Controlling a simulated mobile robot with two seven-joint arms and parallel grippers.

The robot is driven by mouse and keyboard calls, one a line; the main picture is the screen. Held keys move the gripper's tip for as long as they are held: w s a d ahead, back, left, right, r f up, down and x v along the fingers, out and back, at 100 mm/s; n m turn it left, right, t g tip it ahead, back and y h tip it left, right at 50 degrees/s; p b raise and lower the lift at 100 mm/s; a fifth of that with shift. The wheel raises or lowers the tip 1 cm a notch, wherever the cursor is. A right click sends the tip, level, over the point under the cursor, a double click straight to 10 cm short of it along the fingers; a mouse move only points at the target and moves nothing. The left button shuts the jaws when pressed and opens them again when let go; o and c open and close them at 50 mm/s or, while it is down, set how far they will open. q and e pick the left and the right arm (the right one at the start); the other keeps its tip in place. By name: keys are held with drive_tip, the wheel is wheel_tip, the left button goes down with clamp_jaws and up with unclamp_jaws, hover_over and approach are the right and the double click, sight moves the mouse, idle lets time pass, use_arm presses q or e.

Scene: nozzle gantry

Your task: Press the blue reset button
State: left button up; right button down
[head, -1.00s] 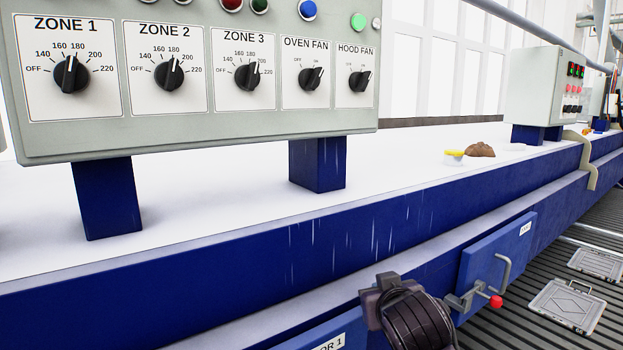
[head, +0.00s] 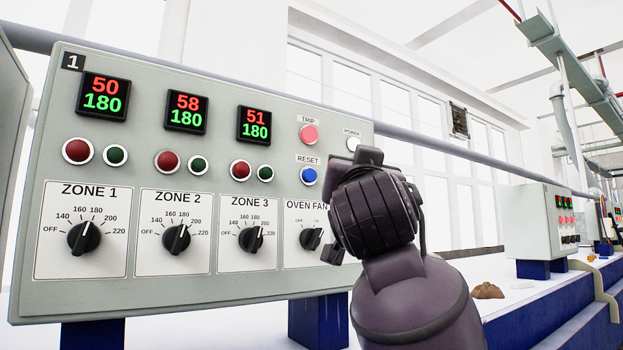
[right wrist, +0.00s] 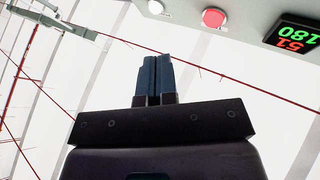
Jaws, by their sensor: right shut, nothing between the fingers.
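The blue reset button (head: 309,175) sits under the RESET label on the grey control panel (head: 215,65), below the red TRIP button (head: 309,134). It is in plain sight in the head view and outside the right wrist view. My right gripper (head: 350,163) is in front of the panel, just right of the reset button in the picture. I cannot tell its distance from the panel. In the right wrist view its two fingers (right wrist: 155,58) are together with nothing between them. My left gripper is not in view.
My right arm covers part of the OVEN FAN plate and the HOOD FAN area. Zone dials, red and green lamps and displays (head: 185,112) fill the panel's left. A white POWER button (head: 352,144) is just above my gripper. A pipe (head: 445,144) runs behind.

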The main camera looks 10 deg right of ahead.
sight(310, 176)
drive_tip(key=shift+s+a+r, duration=0.1)
drive_tip(key=shift+s+r, duration=0.3)
drive_tip(key=shift+r, duration=0.45)
drive_tip(key=shift+w, duration=0.1)
drive_tip(key=shift+h, duration=0.3)
drive_tip(key=shift+w+a, duration=0.5)
drive_tip(key=shift+w, duration=0.85)
drive_tip(key=shift+w+a, duration=0.5)
drive_tip(key=shift+w, duration=0.85)
drive_tip(key=shift+w+a, duration=0.5)
drive_tip(key=shift+w, duration=0.85)
drive_tip(key=shift+w, duration=0.1)
drive_tip(key=shift+w+a, duration=0.15)
drive_tip(key=shift+w, duration=0.15)
drive_tip(key=shift+w+a, duration=0.15)
drive_tip(key=shift+w, duration=0.25)
drive_tip(key=shift+s, duration=0.15)
drive_tip(key=shift+s+d+f, duration=0.1)
drive_tip(key=shift+s+d, duration=0.2)
drive_tip(key=shift+s, duration=0.35)
